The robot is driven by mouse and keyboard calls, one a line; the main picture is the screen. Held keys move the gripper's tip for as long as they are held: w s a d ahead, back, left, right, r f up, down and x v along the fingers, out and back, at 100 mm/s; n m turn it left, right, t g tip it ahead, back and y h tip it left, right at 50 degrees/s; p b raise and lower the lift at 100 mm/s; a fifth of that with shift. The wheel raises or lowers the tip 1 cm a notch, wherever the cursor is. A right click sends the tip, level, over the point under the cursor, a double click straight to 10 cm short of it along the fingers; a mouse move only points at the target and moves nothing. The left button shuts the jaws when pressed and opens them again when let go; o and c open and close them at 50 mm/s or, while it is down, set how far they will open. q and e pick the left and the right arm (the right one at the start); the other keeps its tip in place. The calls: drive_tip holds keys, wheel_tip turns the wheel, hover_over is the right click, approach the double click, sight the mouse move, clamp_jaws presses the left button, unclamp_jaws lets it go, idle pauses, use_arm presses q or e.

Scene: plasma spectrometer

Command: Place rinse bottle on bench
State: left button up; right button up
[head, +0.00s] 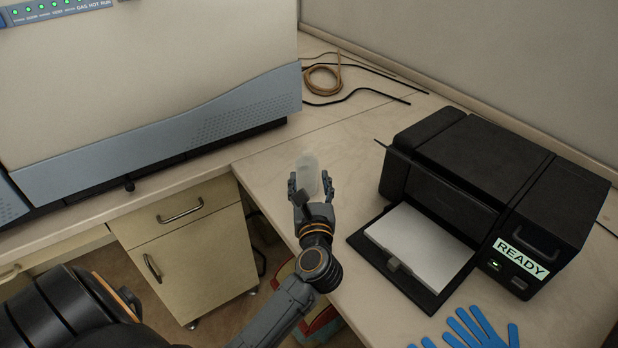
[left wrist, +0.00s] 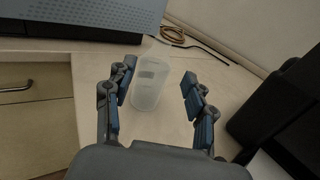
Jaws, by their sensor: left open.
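The rinse bottle (head: 307,172) is a translucent whitish bottle on the wooden bench (head: 262,172), near the bench's inner corner. In the left wrist view the bottle (left wrist: 149,88) shows between and just beyond the fingers, nearer the left finger. My left gripper (head: 311,188) is open, with its fingers on either side of the bottle in the head view. In the left wrist view the left gripper (left wrist: 160,92) shows a clear gap at the right finger. Whether the left finger touches the bottle I cannot tell. My right gripper is not in view.
A black printer (head: 470,170) marked READY stands to the right, its paper tray (head: 425,290) extended toward the gripper. Blue gloves (head: 475,330) lie in front. The large spectrometer (head: 150,80) stands at the left. Coiled tubing (head: 322,78) and black cables lie behind the bottle.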

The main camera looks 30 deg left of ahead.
sight(307, 156)
use_arm(q)
drive_tip(key=x, duration=0.4)
drive_tip(key=shift+w+a+r+p, duration=0.1)
drive_tip(key=shift+w+a+p, duration=0.1)
drive_tip(key=shift+w+p, duration=0.15)
drive_tip(key=shift+w+a, duration=0.2)
drive_tip(key=shift+w, duration=0.05)
drive_tip(key=x, duration=0.1)
drive_tip(key=p+x, duration=0.1)
drive_tip(key=x, duration=0.1)
drive_tip(key=p+x, duration=0.1)
drive_tip(key=shift+w+a+r, duration=0.2)
drive_tip(key=shift+r, duration=0.1)
drive_tip(key=shift+w+a+f, duration=0.1)
drive_tip(key=shift+w+a, duration=0.05)
drive_tip(key=shift+c, duration=0.6)
drive_tip(key=c, duration=0.7)
clamp_jaws()
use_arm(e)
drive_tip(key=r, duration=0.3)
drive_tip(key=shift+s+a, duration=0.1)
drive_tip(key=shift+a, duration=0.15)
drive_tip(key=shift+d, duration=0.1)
